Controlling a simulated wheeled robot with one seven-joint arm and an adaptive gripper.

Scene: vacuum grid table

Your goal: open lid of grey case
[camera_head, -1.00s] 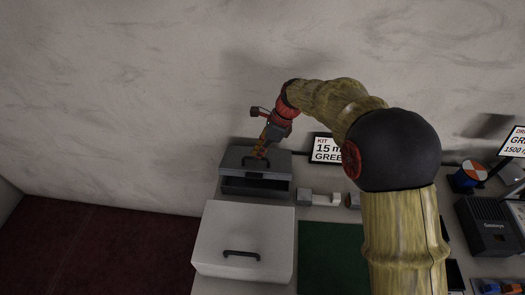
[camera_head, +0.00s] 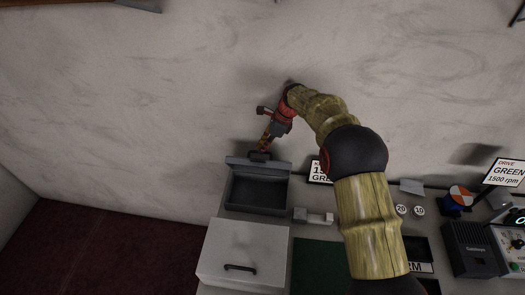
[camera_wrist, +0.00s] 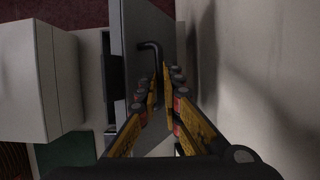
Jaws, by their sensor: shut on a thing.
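The grey case (camera_head: 229,197) stands on the table by the wall, behind a white case. Its lid (camera_head: 272,170) is swung up and back toward the wall, and the dark inside of the case shows from above. My gripper (camera_head: 261,151) is at the top of the lid and shut on the lid's dark handle (camera_wrist: 152,46). In the wrist view the yellow fingers of my gripper (camera_wrist: 160,88) are close together at the handle, along the face of the grey lid (camera_wrist: 138,22). The fingers partly hide the handle.
The white case (camera_head: 240,245) with a black handle stands just in front. A small grey and white part (camera_head: 313,217) lies to the right, near a green mat (camera_head: 316,262). A kit sign (camera_head: 321,173) stands close to my arm. The wall is close behind the lid.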

